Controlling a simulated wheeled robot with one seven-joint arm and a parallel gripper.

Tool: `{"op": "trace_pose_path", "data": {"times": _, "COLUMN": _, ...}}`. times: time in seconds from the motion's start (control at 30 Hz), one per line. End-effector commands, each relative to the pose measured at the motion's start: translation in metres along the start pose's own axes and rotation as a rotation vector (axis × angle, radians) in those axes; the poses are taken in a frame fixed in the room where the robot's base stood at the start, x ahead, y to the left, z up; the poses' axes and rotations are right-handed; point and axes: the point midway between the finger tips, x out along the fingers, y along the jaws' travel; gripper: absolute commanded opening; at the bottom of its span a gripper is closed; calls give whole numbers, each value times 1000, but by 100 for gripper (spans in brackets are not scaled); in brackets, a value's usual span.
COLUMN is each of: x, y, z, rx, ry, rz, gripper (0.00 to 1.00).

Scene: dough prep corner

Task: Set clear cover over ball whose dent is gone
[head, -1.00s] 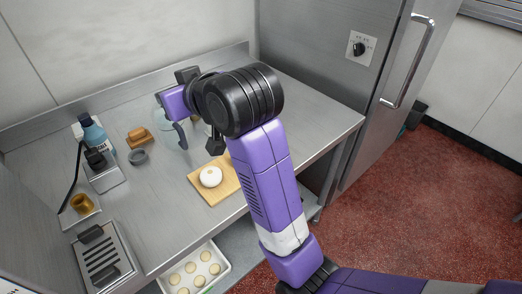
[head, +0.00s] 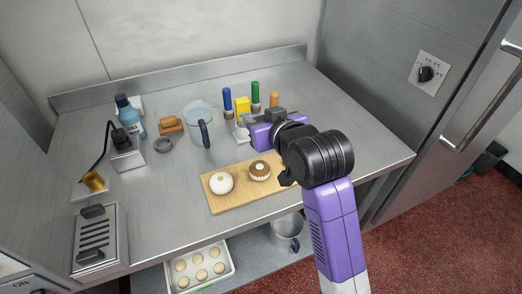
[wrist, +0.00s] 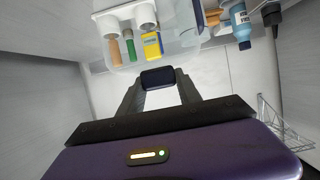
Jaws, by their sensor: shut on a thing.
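My gripper (head: 246,130) reaches left over the counter behind the board. In the wrist view, its fingers are shut on a dark block (wrist: 157,78). A clear, rounded shape shows just beyond the block and looks like the clear cover; I cannot tell whether the two are joined. On the wooden board (head: 220,204) sit two balls. The left ball (head: 221,184) is pale with a small mark on top. The marks are too small to tell which is a dent. Neither ball is covered.
A clear jug (head: 198,116) with a dark handle stands behind the board. A blue bottle (head: 127,112) stands left.

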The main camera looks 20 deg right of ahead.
Motion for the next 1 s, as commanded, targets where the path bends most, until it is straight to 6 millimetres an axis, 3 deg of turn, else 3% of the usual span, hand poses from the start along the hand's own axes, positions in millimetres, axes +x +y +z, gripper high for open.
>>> {"op": "trace_pose_path", "data": {"times": 0.03, "x": 5, "y": 0, "z": 15, "rx": 0, "ry": -7, "rz": 0, "gripper": 0}}
{"op": "trace_pose_path", "data": {"times": 0.2, "x": 18, "y": 0, "z": 44, "rx": 0, "ry": -4, "rz": -1, "gripper": 0}}
{"op": "trace_pose_path", "data": {"times": 0.43, "x": 25, "y": 0, "z": 60, "rx": 0, "ry": -1, "rz": -1, "gripper": 0}}
{"op": "trace_pose_path", "data": {"times": 0.6, "x": 34, "y": 0, "z": 84, "rx": -1, "ry": -4, "rz": -1, "gripper": 0}}
{"op": "trace_pose_path", "data": {"times": 0.77, "x": 40, "y": 0, "z": 96, "rx": 0, "ry": 0, "rz": 0, "gripper": 0}}
{"op": "trace_pose_path", "data": {"times": 1.0, "x": 40, "y": 0, "z": 96, "rx": 0, "ry": 1, "rz": 0, "gripper": 0}}
